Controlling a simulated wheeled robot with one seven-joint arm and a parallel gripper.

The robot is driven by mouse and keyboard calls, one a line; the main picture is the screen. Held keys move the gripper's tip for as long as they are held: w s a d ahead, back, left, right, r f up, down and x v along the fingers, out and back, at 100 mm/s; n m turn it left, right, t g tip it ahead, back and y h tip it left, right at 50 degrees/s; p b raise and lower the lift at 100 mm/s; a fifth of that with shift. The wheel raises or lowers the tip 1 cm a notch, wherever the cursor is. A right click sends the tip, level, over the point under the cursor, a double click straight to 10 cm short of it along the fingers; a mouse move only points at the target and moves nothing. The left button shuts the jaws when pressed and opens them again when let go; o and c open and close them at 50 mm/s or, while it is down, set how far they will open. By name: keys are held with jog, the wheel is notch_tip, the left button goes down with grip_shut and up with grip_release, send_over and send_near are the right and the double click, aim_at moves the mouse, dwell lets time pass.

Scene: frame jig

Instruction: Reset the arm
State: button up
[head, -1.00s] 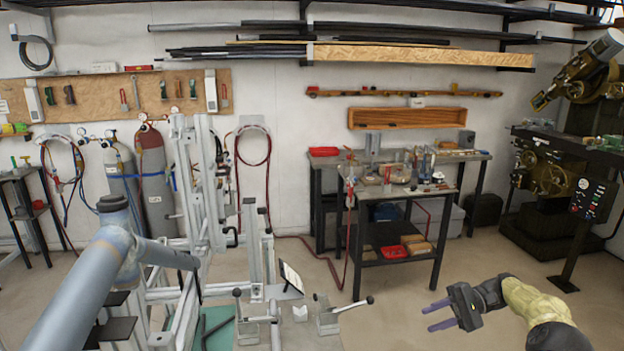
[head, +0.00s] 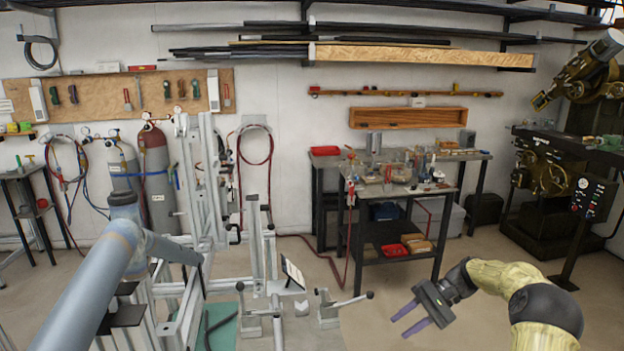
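My gripper (head: 408,322) is at the lower right of the head view. Its two purple fingers are spread apart, with nothing between them. It points to the left and a little down, over open floor. My arm, with a yellow-green cover, bends from the bottom right up and then down to the gripper. The metal frame jig (head: 205,200) stands left of the gripper, clear of it.
Toggle clamps (head: 340,304) on the jig's base lie just left of my gripper. A workbench (head: 400,196) with tools and parts stands behind. A milling machine (head: 560,170) is at the far right. Gas cylinders (head: 157,180) stand by the wall. Floor between gripper and bench is clear.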

jog(key=s+a+n+h, duration=0.1)
jog(key=s+a+h, duration=0.5)
jog(key=s+a, duration=0.1)
jog(key=s+r+n+t+h, duration=0.2)
jog(key=s+t+h, duration=0.3)
jog(key=s, duration=1.2)
jog(key=shift+a+n+t, duration=0.3)
jog(key=shift+a+n, duration=0.05)
jog(key=shift+n, duration=0.55)
jog(key=shift+r, duration=0.1)
jog(key=shift+d, duration=0.1)
